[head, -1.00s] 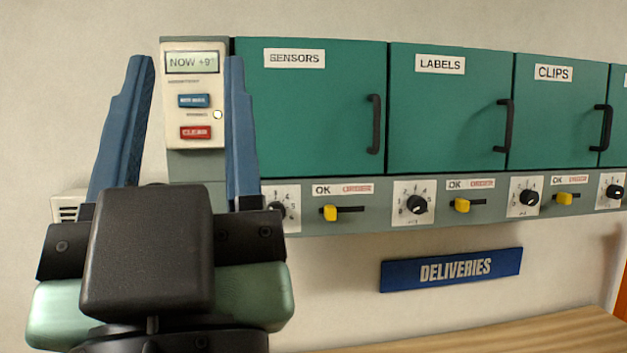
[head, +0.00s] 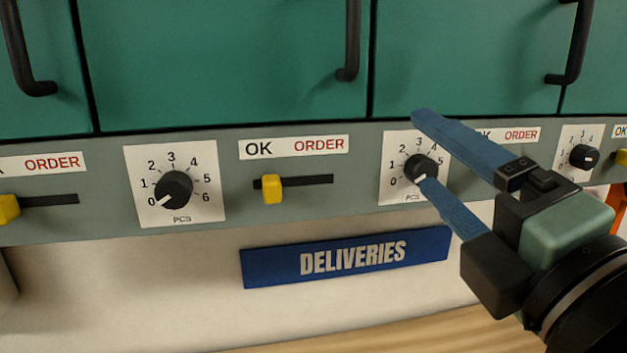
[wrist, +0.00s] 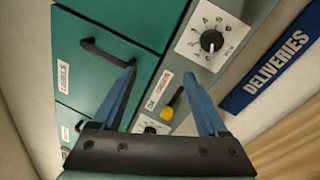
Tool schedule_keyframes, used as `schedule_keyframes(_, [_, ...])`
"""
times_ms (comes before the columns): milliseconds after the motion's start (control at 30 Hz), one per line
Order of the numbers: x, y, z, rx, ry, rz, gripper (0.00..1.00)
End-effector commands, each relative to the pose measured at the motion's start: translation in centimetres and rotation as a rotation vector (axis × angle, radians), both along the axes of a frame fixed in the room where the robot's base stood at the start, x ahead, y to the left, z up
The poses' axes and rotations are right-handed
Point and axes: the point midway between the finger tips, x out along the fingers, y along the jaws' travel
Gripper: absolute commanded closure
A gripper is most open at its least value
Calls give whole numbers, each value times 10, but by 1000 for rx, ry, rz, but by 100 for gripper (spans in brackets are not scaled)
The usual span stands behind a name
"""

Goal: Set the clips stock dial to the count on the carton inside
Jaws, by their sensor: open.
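The clips dial (head: 424,165), a black knob on a white numbered plate, is partly covered by my gripper in the head view. It shows clearly in the wrist view (wrist: 212,41); its setting is too small to read surely. My gripper (head: 419,148) is open and empty, its blue fingers overlapping the dial plate in the head view. In the wrist view the dial lies up and right of my gripper (wrist: 159,73), outside the fingers; contact is not clear. The clips door (head: 470,50) is shut, hiding any carton inside.
The labels dial (head: 174,188) points at 0, with a yellow slider (head: 272,188) at OK beside it. Door handles (head: 349,40) stick out above. A blue DELIVERIES sign (head: 345,257) hangs below the panel, above a wooden surface (head: 400,335).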

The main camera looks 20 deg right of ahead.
Motion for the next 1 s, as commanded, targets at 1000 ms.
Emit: schedule_keyframes(1000, [51,-70,-45,-496,296,-99,24])
